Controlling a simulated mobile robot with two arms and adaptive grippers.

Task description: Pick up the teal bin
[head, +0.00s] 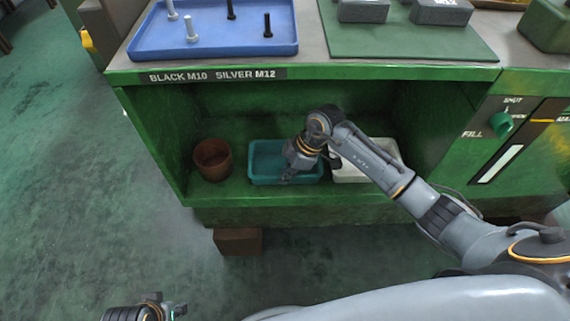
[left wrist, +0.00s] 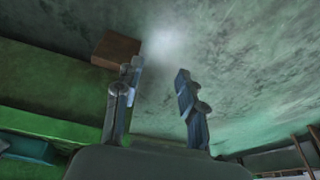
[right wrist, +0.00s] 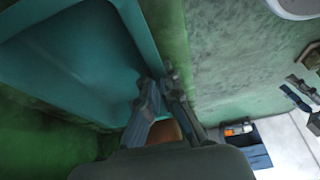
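The teal bin (head: 262,172) sits on the low green shelf under the worktop, between a brown pot and a pale bin. My right gripper (head: 287,179) reaches down at its front right part and hides some of it. In the right wrist view the teal bin (right wrist: 70,60) fills the upper left. The fingers of my right gripper (right wrist: 163,80) are close together across its rim, one inside and one outside, and look closed on the wall. My left gripper (left wrist: 160,72) is open and empty, low over the floor, away from the bin.
The brown pot (head: 212,160) stands left of the bin and the pale bin (head: 352,174) right of it. The worktop (head: 315,45) overhangs the shelf. A brown block (head: 238,241) is below the shelf front. Floor at left is clear.

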